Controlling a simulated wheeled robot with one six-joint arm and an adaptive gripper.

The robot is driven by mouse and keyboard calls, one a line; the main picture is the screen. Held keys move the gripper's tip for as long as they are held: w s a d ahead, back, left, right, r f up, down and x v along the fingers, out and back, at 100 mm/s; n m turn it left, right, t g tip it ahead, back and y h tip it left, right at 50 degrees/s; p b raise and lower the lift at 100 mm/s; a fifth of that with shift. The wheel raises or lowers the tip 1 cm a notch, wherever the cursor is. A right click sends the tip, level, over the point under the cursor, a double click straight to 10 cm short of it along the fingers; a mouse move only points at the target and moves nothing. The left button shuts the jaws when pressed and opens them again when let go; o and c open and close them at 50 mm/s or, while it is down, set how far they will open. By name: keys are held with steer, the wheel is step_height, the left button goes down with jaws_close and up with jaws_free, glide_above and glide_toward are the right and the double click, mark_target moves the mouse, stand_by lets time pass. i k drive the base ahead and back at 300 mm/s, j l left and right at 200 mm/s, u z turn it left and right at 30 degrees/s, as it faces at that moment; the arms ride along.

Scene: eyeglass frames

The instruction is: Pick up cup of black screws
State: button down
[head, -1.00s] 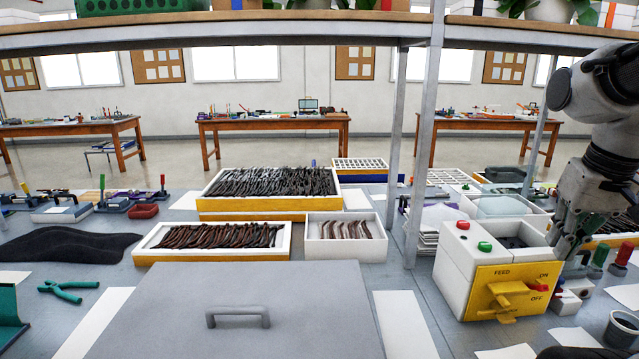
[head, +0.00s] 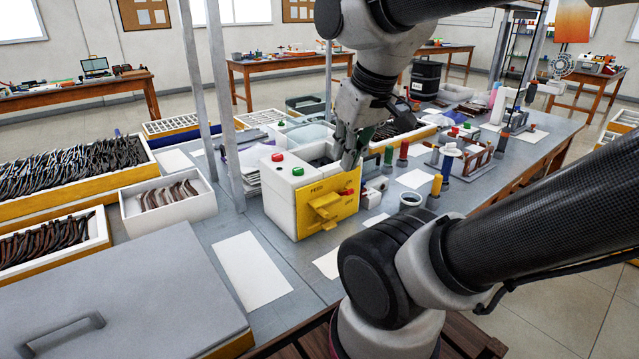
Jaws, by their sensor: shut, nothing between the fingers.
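A small cup (head: 411,200) with a dark inside stands on the grey bench, right of the white and yellow feed machine and close to the front edge. Its contents are too small to make out as screws. My gripper (head: 347,164) points down, shut and empty, just behind the right end of the feed machine. It is to the left of the cup and apart from it. Part of the fingers is hard to tell from the machine behind them.
The feed machine (head: 296,205) with its yellow lever panel stands left of the cup. Several upright colored-handled tools (head: 388,158) stand behind it. A metal shelf post (head: 228,110) rises left of the machine. White paper sheets (head: 252,268) lie flat on the bench.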

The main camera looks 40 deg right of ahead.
mark_target(407, 200)
steer(key=k+l+z, duration=0.15)
steer(key=z, duration=0.15)
steer(key=k+l+z, duration=0.1)
steer(key=l+z, duration=0.2)
steer(key=k+l+z, duration=0.1)
steer(key=l+z, duration=0.2)
steer(key=l, duration=0.1)
